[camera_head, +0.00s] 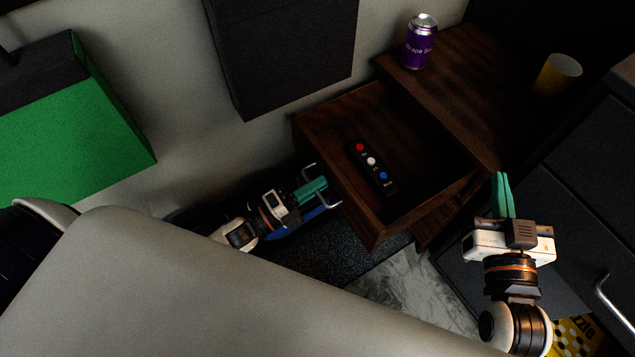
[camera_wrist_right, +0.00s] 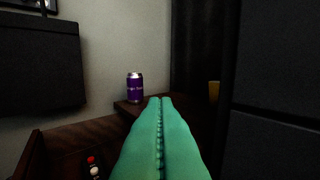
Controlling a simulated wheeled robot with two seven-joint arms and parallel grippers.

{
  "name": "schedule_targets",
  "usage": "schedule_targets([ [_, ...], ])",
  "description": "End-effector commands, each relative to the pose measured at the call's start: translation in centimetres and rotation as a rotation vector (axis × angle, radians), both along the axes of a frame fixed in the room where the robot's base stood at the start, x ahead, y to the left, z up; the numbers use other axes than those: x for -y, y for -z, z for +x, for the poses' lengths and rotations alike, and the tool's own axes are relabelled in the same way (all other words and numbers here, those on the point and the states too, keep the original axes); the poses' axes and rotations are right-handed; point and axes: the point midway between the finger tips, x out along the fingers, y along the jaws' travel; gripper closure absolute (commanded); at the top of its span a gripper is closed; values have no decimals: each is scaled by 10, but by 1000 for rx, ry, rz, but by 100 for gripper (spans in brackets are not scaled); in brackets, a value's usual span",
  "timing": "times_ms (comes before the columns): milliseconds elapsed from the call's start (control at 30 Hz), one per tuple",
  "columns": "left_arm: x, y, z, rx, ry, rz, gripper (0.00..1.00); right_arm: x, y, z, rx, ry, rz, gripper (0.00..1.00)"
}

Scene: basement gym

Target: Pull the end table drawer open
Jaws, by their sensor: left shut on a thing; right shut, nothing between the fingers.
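The dark wooden end table (camera_head: 455,75) stands at the upper right in the head view. Its drawer (camera_head: 372,215) is pulled well out toward the lower left, and its inside shows. A small black remote (camera_head: 371,168) with red, white and blue buttons lies in the drawer. My left gripper (camera_head: 318,188) is shut on the metal drawer handle (camera_head: 333,203) at the drawer's front. My right gripper (camera_head: 502,185) is shut and empty, to the right of the drawer. Its green fingers (camera_wrist_right: 160,140) are pressed together in the right wrist view.
A purple can (camera_head: 419,42) and a yellow cup (camera_head: 557,75) stand on the end table; the can also shows in the right wrist view (camera_wrist_right: 135,88). A dark cabinet with a metal handle (camera_head: 612,300) is at the right. A green box (camera_head: 75,130) is at the left.

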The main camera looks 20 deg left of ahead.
Motion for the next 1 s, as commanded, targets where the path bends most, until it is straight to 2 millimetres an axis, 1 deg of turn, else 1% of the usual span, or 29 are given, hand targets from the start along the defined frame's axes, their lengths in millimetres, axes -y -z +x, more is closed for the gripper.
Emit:
schedule_targets([
  [133,0,1,0,-2,-1,1,100,0,0,0,1,0,0,100],
  [167,0,1,0,-2,-1,1,88,0,0,0,1,0,0,100],
  [200,0,1,0,-3,-1,2,83,0,0,0,2,0,0,100],
  [467,0,0,0,-1,0,1,83,0,-1,0,3,0,1,100],
  [567,-3,1,-4,-2,-1,0,83,0,-1,0,-3,0,-1,100],
  [667,-10,4,-14,-5,-1,1,83,2,8,-1,-58,4,-15,100],
  [1000,-51,17,-71,-6,-2,2,83,9,41,-9,-270,18,-68,100],
])
